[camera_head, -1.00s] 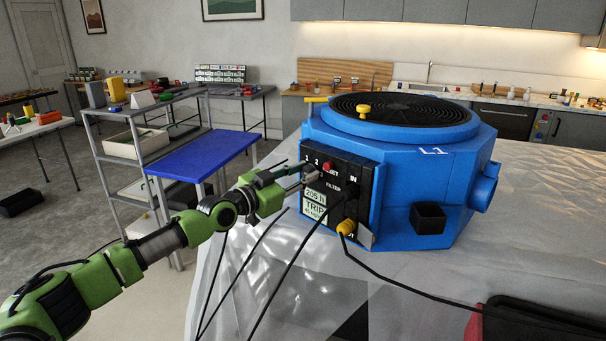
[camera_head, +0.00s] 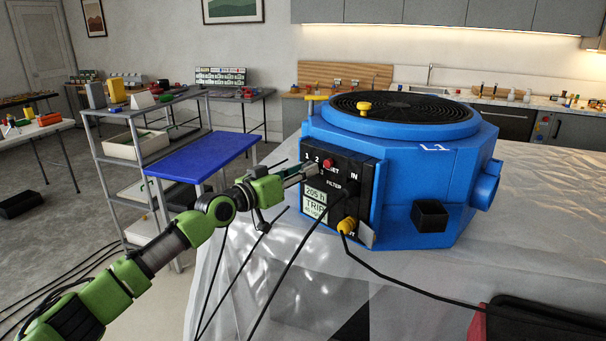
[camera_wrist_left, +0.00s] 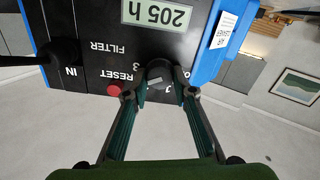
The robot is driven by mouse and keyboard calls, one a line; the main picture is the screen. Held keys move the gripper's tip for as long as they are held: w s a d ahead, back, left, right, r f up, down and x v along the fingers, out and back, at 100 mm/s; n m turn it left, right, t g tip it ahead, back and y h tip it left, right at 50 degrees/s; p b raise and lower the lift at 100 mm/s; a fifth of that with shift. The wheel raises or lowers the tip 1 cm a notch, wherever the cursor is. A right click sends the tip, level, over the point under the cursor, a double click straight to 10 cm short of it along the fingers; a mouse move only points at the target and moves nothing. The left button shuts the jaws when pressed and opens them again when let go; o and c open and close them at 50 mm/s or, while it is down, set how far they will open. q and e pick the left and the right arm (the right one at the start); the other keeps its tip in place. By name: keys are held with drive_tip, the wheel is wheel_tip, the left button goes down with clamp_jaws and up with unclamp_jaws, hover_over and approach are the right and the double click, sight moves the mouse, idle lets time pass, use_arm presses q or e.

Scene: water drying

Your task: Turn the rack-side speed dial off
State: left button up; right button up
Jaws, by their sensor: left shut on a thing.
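The blue machine (camera_head: 405,185) marked L1 stands on the sheet-covered table. Its black control panel (camera_head: 352,190) faces the shelf rack and carries printed numbers, a red reset button (camera_head: 328,165) and a 205 h display (camera_head: 315,194). My left gripper (camera_head: 312,170) is at the panel's upper left and covers the dial in the head view. In the left wrist view its fingertips (camera_wrist_left: 159,94) are closed around the black speed dial (camera_wrist_left: 159,72), whose light mark shows between them. The print around the dial is partly hidden, so its setting cannot be read. My right gripper is not in view.
The red reset button (camera_wrist_left: 114,90) sits close beside one fingertip. Black cables hang from the panel, and a yellow plug (camera_head: 347,226) is low on it.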

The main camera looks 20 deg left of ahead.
use_arm(q)
drive_tip(key=shift+f+n+p, duration=0.2)
drive_tip(key=shift+n+p, duration=4.1)
drive_tip(key=shift+n, duration=3.2)
drive_tip(key=shift+f+n+p, duration=0.2)
drive_tip(key=shift+n+p, duration=4.05)
drive_tip(key=shift+n, duration=3.25)
drive_tip(key=shift+f, duration=0.1)
drive_tip(key=o, duration=1.1)
